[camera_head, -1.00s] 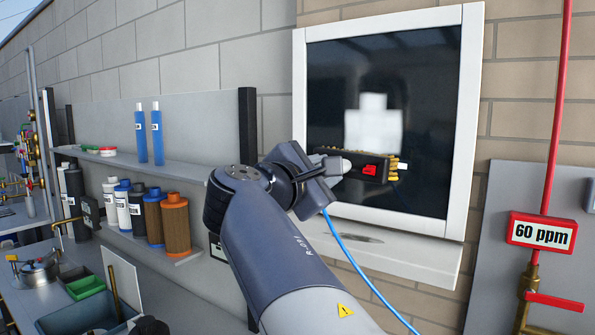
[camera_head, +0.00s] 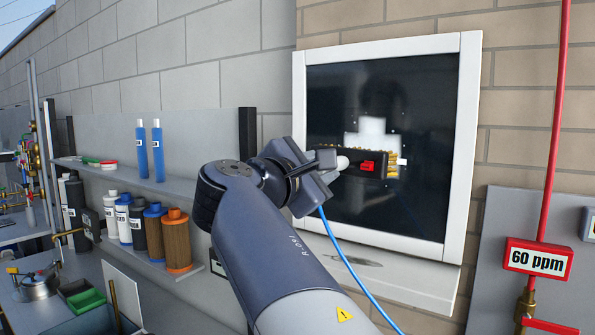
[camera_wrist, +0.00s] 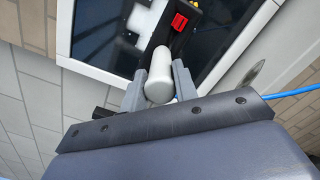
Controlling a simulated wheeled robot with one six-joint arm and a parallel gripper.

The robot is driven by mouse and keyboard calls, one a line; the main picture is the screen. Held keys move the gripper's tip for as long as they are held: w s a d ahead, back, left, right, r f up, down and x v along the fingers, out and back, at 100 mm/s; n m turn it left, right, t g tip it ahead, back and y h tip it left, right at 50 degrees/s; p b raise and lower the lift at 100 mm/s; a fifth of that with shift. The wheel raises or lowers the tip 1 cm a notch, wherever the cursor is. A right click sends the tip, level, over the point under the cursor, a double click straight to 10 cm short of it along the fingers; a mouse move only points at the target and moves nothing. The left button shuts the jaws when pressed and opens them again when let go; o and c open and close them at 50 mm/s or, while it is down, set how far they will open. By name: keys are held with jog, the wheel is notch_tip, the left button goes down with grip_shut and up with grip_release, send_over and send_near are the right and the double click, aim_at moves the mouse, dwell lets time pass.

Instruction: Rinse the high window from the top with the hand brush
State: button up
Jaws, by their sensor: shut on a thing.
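The high window (camera_head: 420,105) has dark glass in a white frame and fills the right middle of the head view; its glass also shows in the wrist view (camera_wrist: 105,30). The hand brush (camera_head: 360,165) has a black head with a red switch, yellow bristles and a pale handle. Its handle (camera_wrist: 159,75) sits between the fingers in the wrist view. My gripper (camera_head: 326,165) is shut on this handle. The brush head lies in front of the glass, around mid-height. I cannot tell whether the bristles touch it. A few pale specks show on the glass.
A blue hose (camera_head: 345,265) hangs from my gripper. A white sill (camera_head: 400,280) juts out below the window. A red pipe (camera_head: 556,130) with a 60 ppm sign (camera_head: 538,259) stands at right. A shelf with bottles (camera_head: 175,240) is at left.

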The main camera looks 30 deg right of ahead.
notch_tip(320, 180, up, 12)
jog(key=s+a+f+p, duration=0.1)
jog(key=a+p, duration=0.1)
jog(key=p, duration=0.5)
jog(key=shift+r+x, duration=0.2)
jog(key=shift+x, duration=2.7)
jog(key=shift+f, duration=0.1)
notch_tip(320, 180, down, 17)
jog(key=b, duration=1.4)
dwell(1.2)
jog(key=shift+a+f, duration=0.1)
jog(key=shift+f, duration=0.05)
